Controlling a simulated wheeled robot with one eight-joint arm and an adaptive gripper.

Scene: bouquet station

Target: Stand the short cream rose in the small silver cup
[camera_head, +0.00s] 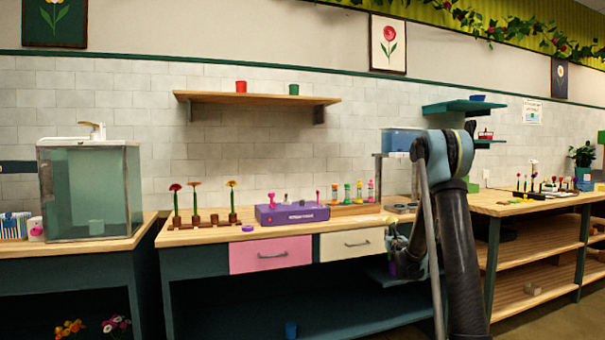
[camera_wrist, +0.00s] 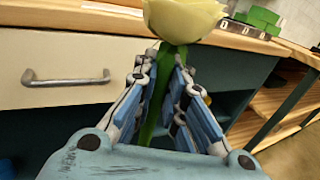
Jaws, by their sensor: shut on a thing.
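The cream rose (camera_wrist: 184,18) has a pale bloom and a thick green stem. My gripper (camera_wrist: 163,76) is shut on its stem, with the bloom above the fingertips in the wrist view. The bloom is upright and the stem runs down between the fingers. In the head view my gripper (camera_head: 402,252) hangs in front of the counter's right end, below the top, beside the cream drawer. I cannot make out the small silver cup for certain in either view.
The wooden counter (camera_head: 345,222) bears a purple box (camera_head: 291,213), a flower rack (camera_head: 205,221) and several colored bottles. The cream drawer (camera_head: 352,244) is closed; its handle (camera_wrist: 66,78) shows in the wrist view. A green block (camera_wrist: 264,16) stands at the upper right there. Another workbench (camera_head: 525,207) stands right.

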